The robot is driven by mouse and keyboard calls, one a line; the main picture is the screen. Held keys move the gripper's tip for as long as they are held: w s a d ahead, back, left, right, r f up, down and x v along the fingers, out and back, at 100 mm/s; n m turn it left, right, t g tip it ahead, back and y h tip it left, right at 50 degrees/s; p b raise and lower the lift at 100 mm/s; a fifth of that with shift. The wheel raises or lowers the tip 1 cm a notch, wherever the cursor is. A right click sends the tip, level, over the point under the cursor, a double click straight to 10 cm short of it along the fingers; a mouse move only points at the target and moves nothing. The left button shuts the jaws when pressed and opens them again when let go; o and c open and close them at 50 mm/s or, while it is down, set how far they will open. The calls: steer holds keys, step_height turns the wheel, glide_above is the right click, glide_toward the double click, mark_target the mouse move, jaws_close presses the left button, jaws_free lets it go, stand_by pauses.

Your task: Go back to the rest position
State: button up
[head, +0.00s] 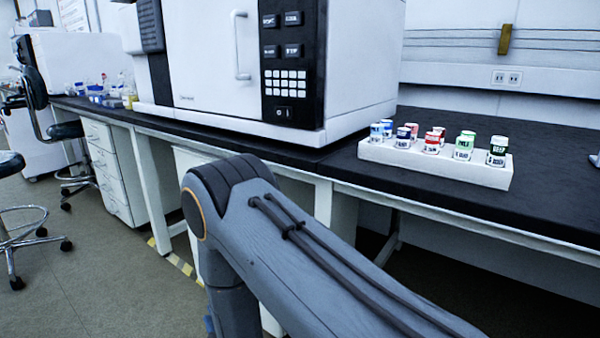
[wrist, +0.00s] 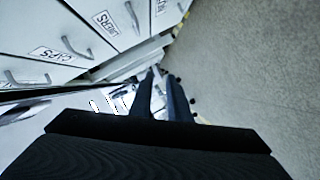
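My gripper (wrist: 161,78) shows in the wrist view as two dark fingers with a gap between them. It is open and nothing shows between the fingers. My gripper is hidden from the head view.
White labelled drawers (wrist: 70,30) are close at the upper left in the wrist view. The dark bench (head: 560,200) carries a white vial rack (head: 485,176) and a large instrument (head: 210,60). Stools (head: 15,225) stand at left; open floor (head: 100,285) lies before the bench.

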steer(key=s+d+r+m+g+h, duration=0.2)
steer(key=r+m+g, duration=0.1)
steer(key=r, duration=0.6)
steer(key=s+d+r+m+g+h, duration=0.1)
steer(key=d+r+m+g+h, duration=0.15)
steer(key=r, duration=0.55)
steer(key=s+d+r+m+g+h, duration=0.1)
steer(key=s+d+r+m+g, duration=0.1)
steer(key=s+d+r, duration=0.55)
steer(key=s+d+r+m+g+h, duration=0.1)
steer(key=s+d+r+m+g, duration=0.3)
steer(key=s, duration=0.7)
steer(key=s+d+r+m+g, duration=0.1)
steer(key=s+d+r, duration=0.2)
steer(key=s+d, duration=0.5)
steer(key=d+r+m+h+p, duration=0.1)
steer(key=d+r+m+p, duration=0.2)
steer(key=d+r+p, duration=0.7)
steer(key=d+r+m+h+p, duration=0.1)
steer(key=d+r+m+p, duration=0.2)
steer(key=d+r+p, duration=0.7)
step_height(320, 180, up, 7)
steer(key=p, duration=1.6)
steer(key=shift+s+f, duration=0.15)
steer(key=shift+s, duration=0.25)
